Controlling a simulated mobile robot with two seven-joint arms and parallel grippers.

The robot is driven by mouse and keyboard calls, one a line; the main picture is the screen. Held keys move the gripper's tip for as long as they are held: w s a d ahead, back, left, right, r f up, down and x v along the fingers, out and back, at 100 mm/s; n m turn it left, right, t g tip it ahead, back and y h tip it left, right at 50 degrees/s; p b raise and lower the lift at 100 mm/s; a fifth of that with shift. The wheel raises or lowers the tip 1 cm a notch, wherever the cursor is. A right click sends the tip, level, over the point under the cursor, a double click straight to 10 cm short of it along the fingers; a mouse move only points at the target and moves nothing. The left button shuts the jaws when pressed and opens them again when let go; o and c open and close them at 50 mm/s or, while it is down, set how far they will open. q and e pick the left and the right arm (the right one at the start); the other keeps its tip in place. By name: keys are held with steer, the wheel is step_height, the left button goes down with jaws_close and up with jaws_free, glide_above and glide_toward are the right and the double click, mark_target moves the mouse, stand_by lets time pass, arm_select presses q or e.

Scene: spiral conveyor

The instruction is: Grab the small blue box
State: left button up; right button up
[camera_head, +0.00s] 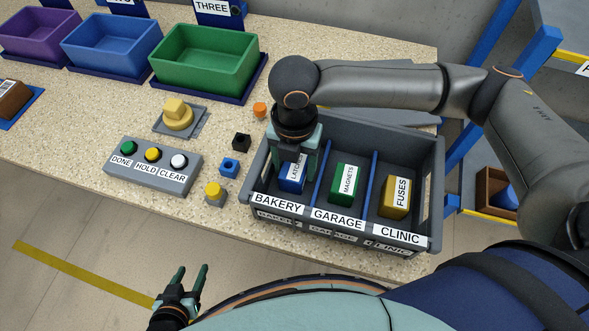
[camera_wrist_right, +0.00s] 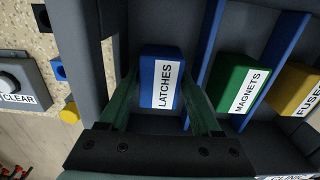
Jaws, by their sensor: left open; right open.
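A small blue box labelled LATCHES (camera_head: 290,184) sits in the BAKERY compartment, the left one of the grey divided crate (camera_head: 436,170). In the right wrist view the blue box (camera_wrist_right: 150,68) lies between the two fingers. My right gripper (camera_head: 299,160) reaches down into this compartment with its fingers apart, one on each side of the box. I cannot tell whether either finger touches it. The gripper hides part of the box in the head view. My left gripper (camera_head: 190,278) is open and empty, low in the picture, away from the table.
A green MAGNETS box (camera_head: 345,184) and a yellow FUSES box (camera_head: 394,199) fill the other compartments, behind blue dividers. Left of the crate are a small blue block (camera_head: 229,167), a black block (camera_head: 241,142) and a button panel (camera_head: 150,168). Coloured bins stand behind.

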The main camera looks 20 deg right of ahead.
steer(key=shift+f, duration=0.2)
steer(key=c, duration=1)
steer(key=shift+r, duration=0.1)
